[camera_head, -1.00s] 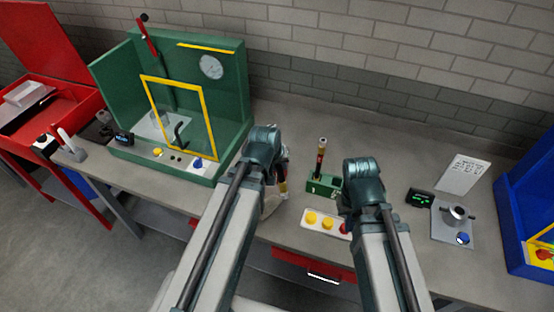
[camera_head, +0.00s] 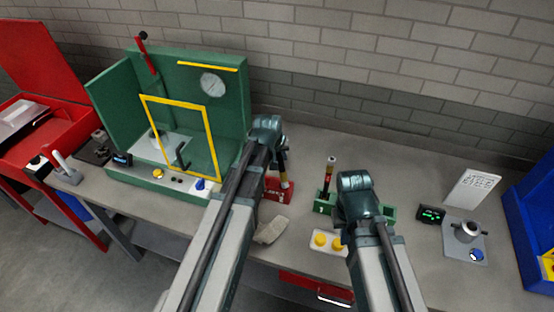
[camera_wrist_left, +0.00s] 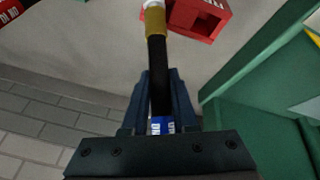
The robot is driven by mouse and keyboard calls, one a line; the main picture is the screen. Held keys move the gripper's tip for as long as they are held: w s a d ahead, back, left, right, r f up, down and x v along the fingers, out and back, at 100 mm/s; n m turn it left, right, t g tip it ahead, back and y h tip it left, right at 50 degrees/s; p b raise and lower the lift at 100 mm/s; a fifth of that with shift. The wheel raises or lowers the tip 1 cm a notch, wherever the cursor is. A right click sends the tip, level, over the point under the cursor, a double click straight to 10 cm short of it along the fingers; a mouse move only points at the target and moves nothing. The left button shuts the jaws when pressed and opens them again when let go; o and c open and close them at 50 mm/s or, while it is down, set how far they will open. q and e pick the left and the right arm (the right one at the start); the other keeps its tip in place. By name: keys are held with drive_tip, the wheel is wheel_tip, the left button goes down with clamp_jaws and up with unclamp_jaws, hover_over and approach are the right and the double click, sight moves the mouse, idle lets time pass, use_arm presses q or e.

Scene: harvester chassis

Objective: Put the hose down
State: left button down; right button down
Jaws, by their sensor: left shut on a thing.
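My left gripper (camera_wrist_left: 160,88) is shut on a black hose (camera_wrist_left: 157,70) with a gold collar, a white tip and a blue label. In the head view the hose (camera_head: 283,168) stands roughly upright beside my left wrist, its lower part over a red block (camera_head: 278,194). The red block also shows in the wrist view (camera_wrist_left: 200,18), beside the hose's tip; I cannot tell whether they touch. Another hose (camera_head: 330,172), with a red band, stands upright in a green block (camera_head: 326,203). My right gripper is hidden behind its own arm.
A green booth (camera_head: 228,110) with a yellow frame stands left of my left arm. A beige piece (camera_head: 271,230) and a white button panel (camera_head: 322,250) lie near the bench's front. A black display (camera_head: 430,215), a metal fixture (camera_head: 466,235) and a blue bin (camera_head: 532,225) are at the right.

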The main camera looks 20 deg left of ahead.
sight(279, 160)
use_arm(q)
drive_tip(key=f+b, duration=0.1)
drive_tip(key=w+f+b, duration=0.1)
drive_tip(key=a+f+b, duration=0.1)
drive_tip(key=shift+w+f, duration=0.25)
drive_tip(key=shift+w, duration=0.05)
drive_tip(key=shift+s+d, duration=0.1)
drive_tip(key=c, duration=0.7)
unclamp_jaws()
drive_tip(key=shift+r, duration=0.1)
drive_tip(key=shift+f, duration=0.25)
